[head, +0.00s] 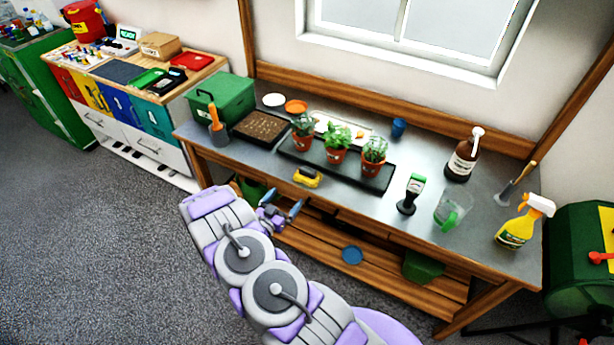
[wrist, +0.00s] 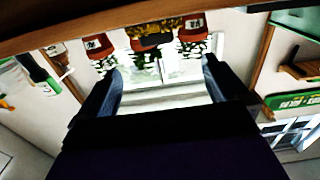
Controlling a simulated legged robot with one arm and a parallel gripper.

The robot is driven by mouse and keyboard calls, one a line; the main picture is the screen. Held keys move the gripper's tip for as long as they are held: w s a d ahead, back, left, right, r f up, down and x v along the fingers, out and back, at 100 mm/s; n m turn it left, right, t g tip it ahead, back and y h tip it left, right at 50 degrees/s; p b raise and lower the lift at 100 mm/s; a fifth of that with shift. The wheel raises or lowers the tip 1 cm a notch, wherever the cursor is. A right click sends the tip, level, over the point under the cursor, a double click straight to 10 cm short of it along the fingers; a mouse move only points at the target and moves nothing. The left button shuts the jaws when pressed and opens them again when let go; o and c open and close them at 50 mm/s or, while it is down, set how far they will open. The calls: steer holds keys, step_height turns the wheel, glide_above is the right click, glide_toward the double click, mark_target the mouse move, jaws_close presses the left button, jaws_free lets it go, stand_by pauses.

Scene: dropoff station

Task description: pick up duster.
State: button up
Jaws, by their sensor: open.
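No object is clearly recognisable as the duster. A tool with a wooden handle and grey head (head: 513,186), possibly the duster, lies at the right end of the metal-topped bench (head: 236,160). An orange-handled tool (head: 215,118) stands at the bench's left end. A small yellow and black object (head: 307,177) lies near the front edge. My gripper (head: 283,203) is open and empty just in front of the bench's front edge, left of centre. Its fingers also show apart in the wrist view (wrist: 162,88), which looks upside down towards the potted plants.
Several potted plants (head: 336,142) stand on a black tray (head: 371,184). Open floor (head: 110,230) lies left.

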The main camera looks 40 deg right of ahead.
mark_target(305, 173)
steer(key=b+x, duration=0.1)
steer(key=x, duration=0.9)
steer(key=shift+s+r+b+x, duration=0.1)
steer(key=shift+b+x, duration=0.1)
steer(key=shift+x, duration=0.75)
steer(key=shift+s+r+b+x, duration=0.15)
steer(key=shift+b+x, duration=0.1)
steer(key=shift+x, duration=0.7)
steer(key=shift+s+r+b+x, duration=0.1)
steer(key=shift+b+x, duration=0.1)
steer(key=shift+x, duration=0.75)
steer(key=shift+d, duration=0.15)
steer(key=c, duration=1.1)
